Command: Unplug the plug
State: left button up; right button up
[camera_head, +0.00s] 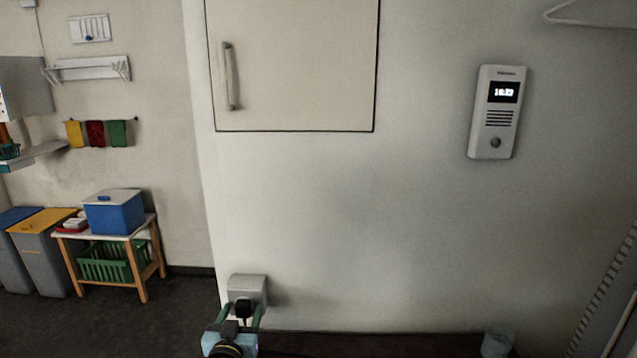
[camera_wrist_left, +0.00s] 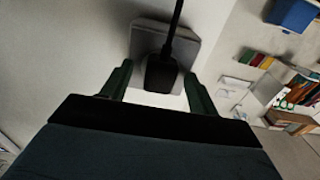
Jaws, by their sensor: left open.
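A black plug (camera_head: 243,308) sits in a grey wall socket (camera_head: 247,283) low on the pale wall, near its left corner. My left gripper (camera_head: 241,315) is just in front of the socket, with its green fingers open on either side of the plug. In the left wrist view the plug (camera_wrist_left: 161,74) lies between the spread fingers of the gripper (camera_wrist_left: 158,84), and gaps show on both sides. Its black cord (camera_wrist_left: 175,18) runs toward the top edge of that view. The socket plate (camera_wrist_left: 190,42) is behind the plug. My right gripper is not in view.
A wall cabinet door (camera_head: 300,70) is above the socket, and an intercom (camera_head: 498,112) hangs at the right. A wooden stand (camera_head: 140,262) with a blue cooler box (camera_head: 114,214) and green basket (camera_head: 105,264) stands at the left, beside bins (camera_head: 45,255).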

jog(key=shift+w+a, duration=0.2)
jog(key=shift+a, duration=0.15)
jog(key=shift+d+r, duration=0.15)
